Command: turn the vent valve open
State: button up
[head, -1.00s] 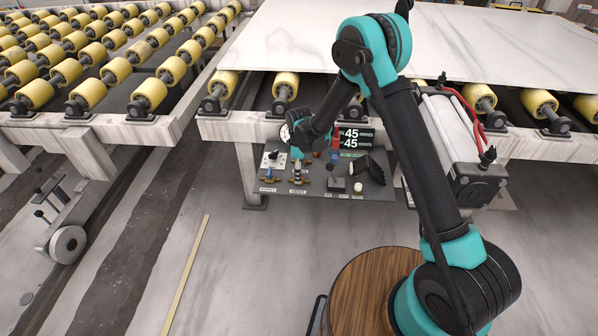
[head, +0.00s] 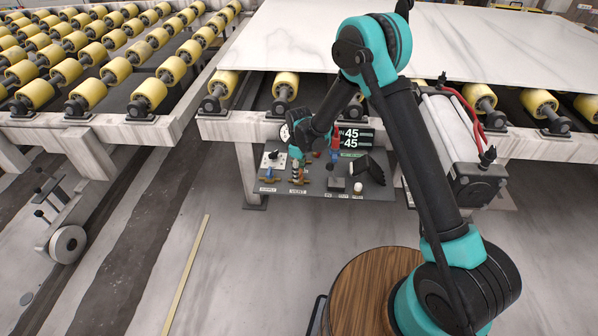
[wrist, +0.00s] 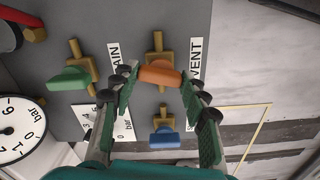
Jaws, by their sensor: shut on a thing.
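The vent valve has an orange handle (wrist: 160,75) on a brass body, beside a VENT label (wrist: 195,60) in the wrist view. The handle lies roughly across the brass body, slightly tilted. My gripper (wrist: 157,82) is shut on the handle, with one green-padded finger at each end of it. In the head view my gripper (head: 297,160) reaches down to the valve panel (head: 318,184) under the slab table, and the valve there is mostly hidden by the fingers.
A green-handled valve (wrist: 72,79) by the DRAIN label and a blue-handled valve (wrist: 164,138) sit close by. A pressure gauge (wrist: 18,130) and a red part (wrist: 35,34) are at the wrist view's left. A stone slab (head: 290,40) on rollers overhangs the panel.

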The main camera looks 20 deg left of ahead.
jog(key=m, duration=1.1)
jog(key=shift+m, duration=1.8)
jog(key=o, duration=1.2)
jog(key=shift+c, duration=0.2)
jog(key=shift+r, duration=0.1)
notch_tip(320, 180, up, 12)
